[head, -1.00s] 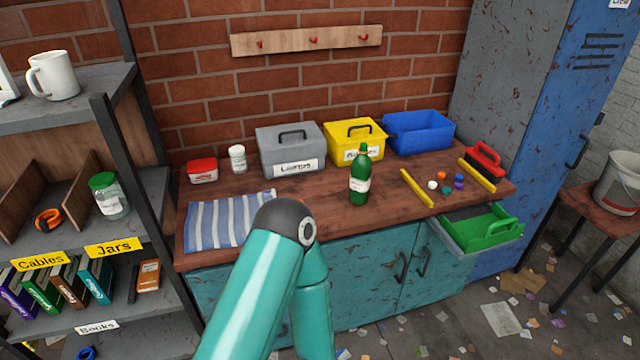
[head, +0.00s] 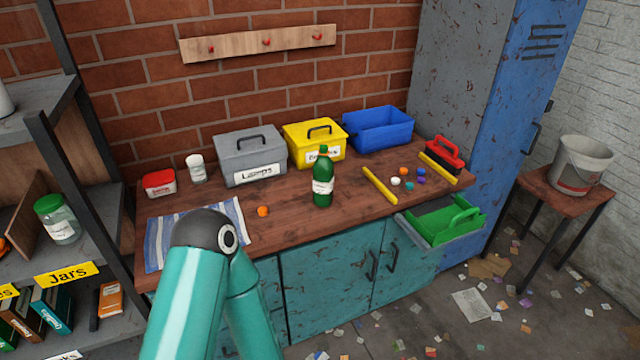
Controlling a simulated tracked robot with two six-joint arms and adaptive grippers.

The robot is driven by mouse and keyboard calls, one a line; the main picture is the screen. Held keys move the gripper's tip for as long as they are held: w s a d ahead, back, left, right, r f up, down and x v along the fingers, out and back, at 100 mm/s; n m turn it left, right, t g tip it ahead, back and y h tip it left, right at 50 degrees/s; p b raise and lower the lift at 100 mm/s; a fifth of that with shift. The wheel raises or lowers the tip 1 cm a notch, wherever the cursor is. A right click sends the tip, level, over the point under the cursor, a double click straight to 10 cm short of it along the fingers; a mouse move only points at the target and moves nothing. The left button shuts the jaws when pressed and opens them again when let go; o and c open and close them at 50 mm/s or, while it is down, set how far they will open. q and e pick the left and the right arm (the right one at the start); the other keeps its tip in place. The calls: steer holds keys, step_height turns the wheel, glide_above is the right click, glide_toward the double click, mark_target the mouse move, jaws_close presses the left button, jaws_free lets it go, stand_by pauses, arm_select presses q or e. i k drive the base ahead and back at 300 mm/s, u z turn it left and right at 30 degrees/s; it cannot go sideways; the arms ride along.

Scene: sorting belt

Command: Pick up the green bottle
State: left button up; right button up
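The green bottle (head: 322,180) with a white label stands upright on the wooden worktop, in front of the yellow box, in the head view. Nothing touches it. A teal arm of mine with a dark joint shows at the lower left, left of the bottle and apart from it. Neither of my grippers is in view.
On the worktop (head: 290,221) are a striped cloth (head: 238,216), an orange ball (head: 263,211), a grey box (head: 250,155), a yellow box (head: 314,144), a blue bin (head: 378,129) and a yellow bar (head: 380,186). Small balls lie beyond the bar. A drawer with a green tray (head: 447,224) stands open.

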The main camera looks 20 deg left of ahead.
mark_target(323, 173)
steer(key=i, duration=0.9)
steer(key=z, duration=0.05)
